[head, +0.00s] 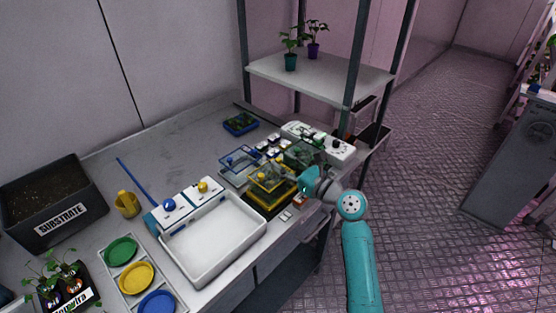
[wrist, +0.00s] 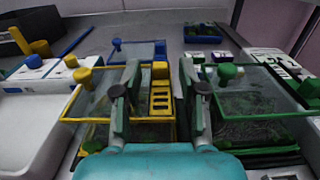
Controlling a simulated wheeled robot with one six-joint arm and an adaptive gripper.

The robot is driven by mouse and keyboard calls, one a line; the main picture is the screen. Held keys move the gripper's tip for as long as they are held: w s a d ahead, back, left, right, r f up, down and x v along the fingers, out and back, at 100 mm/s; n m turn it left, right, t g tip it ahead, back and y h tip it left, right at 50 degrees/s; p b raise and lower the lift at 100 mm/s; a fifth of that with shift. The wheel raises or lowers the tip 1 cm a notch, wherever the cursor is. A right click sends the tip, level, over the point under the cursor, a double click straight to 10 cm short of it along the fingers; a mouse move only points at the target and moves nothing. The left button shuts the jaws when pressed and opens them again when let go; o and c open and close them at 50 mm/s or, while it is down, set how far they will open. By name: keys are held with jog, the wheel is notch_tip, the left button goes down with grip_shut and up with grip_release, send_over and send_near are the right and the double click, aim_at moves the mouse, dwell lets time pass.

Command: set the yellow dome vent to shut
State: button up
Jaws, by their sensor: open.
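The yellow dome (wrist: 98,108) is a clear cover with a yellow rim, in the lower middle of the wrist view. In the head view the dome (head: 268,177) sits on the bench beside my gripper. Its yellow vent (wrist: 160,100) is a slotted strip near the right side of the lid, with a small yellow knob (wrist: 160,70) at its far end. Another yellow knob (wrist: 83,76) stands on the lid's left part. My gripper (wrist: 160,80) is open, one finger on each side of the vent strip. I cannot tell whether the fingers touch it.
A green-rimmed dome (wrist: 250,95) stands close on the right. A blue-rimmed dome (wrist: 138,52) is behind. A white tray (head: 212,238) and white boxes with blue and yellow knobs lie left. A white control box (head: 318,140) is at the back right, below a shelf (head: 320,76).

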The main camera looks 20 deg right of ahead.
jog(key=shift+x, duration=1.3)
jog(key=shift+c, duration=0.3)
grip_shut()
